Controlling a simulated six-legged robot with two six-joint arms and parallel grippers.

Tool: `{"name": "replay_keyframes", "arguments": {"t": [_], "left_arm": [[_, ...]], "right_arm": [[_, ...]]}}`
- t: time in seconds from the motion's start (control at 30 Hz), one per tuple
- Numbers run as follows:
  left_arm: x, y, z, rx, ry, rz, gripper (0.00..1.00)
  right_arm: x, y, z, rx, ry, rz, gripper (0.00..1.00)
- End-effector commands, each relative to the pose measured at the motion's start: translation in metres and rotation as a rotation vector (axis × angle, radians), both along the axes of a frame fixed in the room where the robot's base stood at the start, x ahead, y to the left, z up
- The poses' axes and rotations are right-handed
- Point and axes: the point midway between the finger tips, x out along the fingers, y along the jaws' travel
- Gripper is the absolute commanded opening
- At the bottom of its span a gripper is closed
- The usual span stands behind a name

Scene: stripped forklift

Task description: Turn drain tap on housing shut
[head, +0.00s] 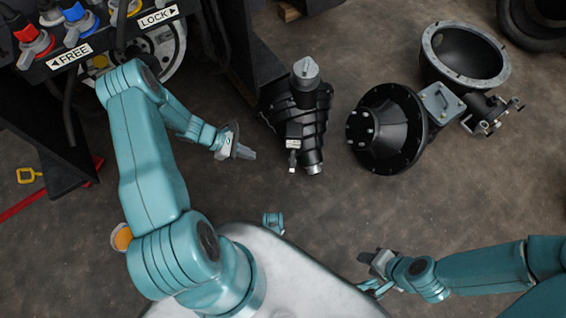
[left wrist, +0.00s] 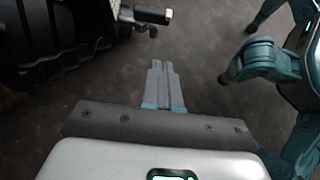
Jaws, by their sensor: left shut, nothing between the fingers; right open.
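A black ribbed housing (head: 305,110) with a grey cap lies on the floor at the middle of the head view. A small drain tap with a pale block-like handle (head: 293,143) sits at its near side. In the left wrist view the tap handle (left wrist: 152,14) shows at the top, beside the dark housing (left wrist: 60,40). I cannot tell whether the tap is open or shut. My left gripper (head: 248,153) is shut and empty, left of the tap and apart from it; its closed fingers (left wrist: 160,80) also show in the left wrist view. My right gripper (head: 372,260) is open and empty at lower right, away from the housing.
A black flanged drum (head: 385,130) and a bowl-shaped casing (head: 465,55) lie right of the housing. The brown floor before the housing is clear.

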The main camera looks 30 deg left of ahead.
Motion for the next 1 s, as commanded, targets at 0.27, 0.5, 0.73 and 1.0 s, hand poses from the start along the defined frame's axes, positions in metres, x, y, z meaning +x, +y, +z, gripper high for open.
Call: {"name": "replay_keyframes", "arguments": {"t": [0.27,0.5,0.73,1.0], "left_arm": [[0.010,-0.027,-0.035,-0.004,0.002,0.003,0.00],[0.030,-0.059,-0.070,-0.001,0.002,0.002,0.00],[0.049,-0.087,-0.067,0.001,0.000,-0.001,0.00],[0.055,-0.095,-0.065,0.000,0.001,0.001,0.00]], "right_arm": [[0.003,-0.003,-0.016,-0.002,-0.004,-0.011,0.43],[0.006,-0.006,-0.031,-0.004,-0.011,-0.024,0.43],[0.008,-0.007,-0.035,-0.006,-0.014,-0.031,0.43],[0.008,-0.008,-0.036,-0.006,-0.014,-0.032,0.43]]}}
